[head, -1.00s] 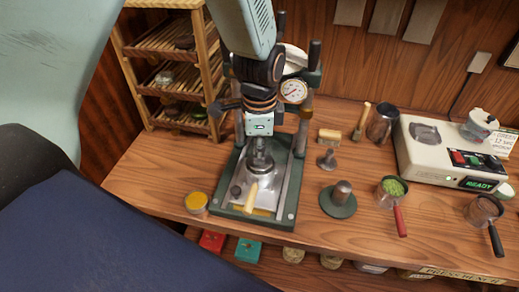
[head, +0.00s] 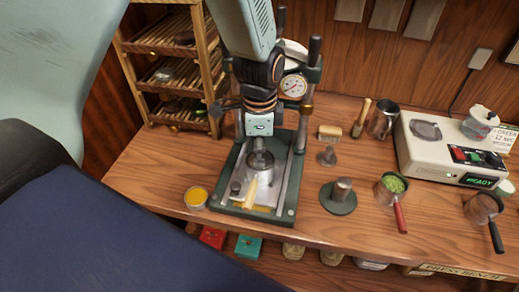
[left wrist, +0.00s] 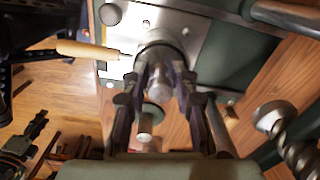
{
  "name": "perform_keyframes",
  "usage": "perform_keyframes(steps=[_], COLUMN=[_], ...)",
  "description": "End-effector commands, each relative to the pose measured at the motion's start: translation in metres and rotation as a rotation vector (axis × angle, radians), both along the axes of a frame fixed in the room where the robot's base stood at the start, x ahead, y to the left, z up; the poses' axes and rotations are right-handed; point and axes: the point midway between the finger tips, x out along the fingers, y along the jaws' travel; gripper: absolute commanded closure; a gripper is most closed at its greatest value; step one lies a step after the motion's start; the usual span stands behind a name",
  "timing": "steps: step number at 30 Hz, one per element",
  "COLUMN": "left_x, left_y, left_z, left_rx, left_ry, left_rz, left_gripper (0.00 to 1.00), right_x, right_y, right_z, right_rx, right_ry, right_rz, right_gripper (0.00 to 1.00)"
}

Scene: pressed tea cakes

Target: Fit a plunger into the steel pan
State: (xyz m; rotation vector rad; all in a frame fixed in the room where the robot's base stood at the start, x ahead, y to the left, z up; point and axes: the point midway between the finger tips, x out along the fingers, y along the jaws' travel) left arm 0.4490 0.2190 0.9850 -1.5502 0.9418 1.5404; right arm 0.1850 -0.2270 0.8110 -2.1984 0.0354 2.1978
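The steel pan (head: 264,188) lies on the green press bed, its pale wooden handle pointing toward the front. A metal plunger (head: 260,160) stands upright at the pan, below my left gripper (head: 260,146). In the left wrist view, the fingers of my left gripper (left wrist: 161,72) lie close on both sides of the plunger's metal knob (left wrist: 161,82) and appear shut on it. The pan (left wrist: 158,38) is right beyond the fingertips there, with its wooden handle to the left. How deep the plunger sits in the pan is hidden.
The press (head: 230,190) has uprights and a gauge (head: 294,86) close behind my arm. To the right are a green-based knobbed piece (head: 339,198), a red-handled pan (head: 391,190) and a machine (head: 447,150). A yellow-filled cup (head: 196,197) is left. A wooden rack (head: 165,70) stands behind.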

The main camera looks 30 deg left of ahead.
Motion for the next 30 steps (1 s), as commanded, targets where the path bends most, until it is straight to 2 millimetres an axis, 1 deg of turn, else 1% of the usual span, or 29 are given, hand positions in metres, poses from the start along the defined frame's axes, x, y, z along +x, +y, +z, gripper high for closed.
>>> perform_keyframes(steps=[1, 5, 6, 14, 17, 20, 27, 30], left_x=[0.000, 0.000, 0.000, 0.000, 0.000, 0.001, 0.001, 0.000], left_y=[0.000, 0.000, 0.000, 0.000, 0.000, 0.000, 0.000, 0.000], left_z=[0.000, 0.000, 0.000, 0.000, 0.007, 0.021, 0.071, 0.089], left_rx=[0.000, 0.000, 0.000, 0.000, 0.000, 0.000, 0.000, 0.001], left_ry=[0.000, 0.000, 0.000, 0.001, -0.001, -0.004, -0.005, -0.004], left_rz=[0.000, 0.000, 0.000, 0.000, 0.000, 0.000, 0.000, 0.000], left_gripper=[0.66, 0.54, 0.53, 0.53, 0.53, 0.53, 0.53, 0.53], right_x=[0.000, 0.000, 0.000, 0.000, 0.000, 0.000, 0.000, 0.000], right_y=[0.000, 0.000, 0.000, 0.000, 0.000, 0.000, 0.000, 0.000], right_z=[0.000, 0.000, 0.000, 0.000, 0.000, 0.000, 0.000, 0.000], right_rx=[0.000, 0.000, 0.000, 0.000, 0.000, 0.000, 0.000, 0.000], right_ry=[0.000, 0.000, 0.000, 0.000, 0.000, 0.000, 0.000, 0.000], right_rz=[0.000, 0.000, 0.000, 0.000, 0.000, 0.000, 0.000, 0.000], right_gripper=[0.58, 0.58, 0.58, 0.58, 0.58, 0.58, 0.58, 0.58])
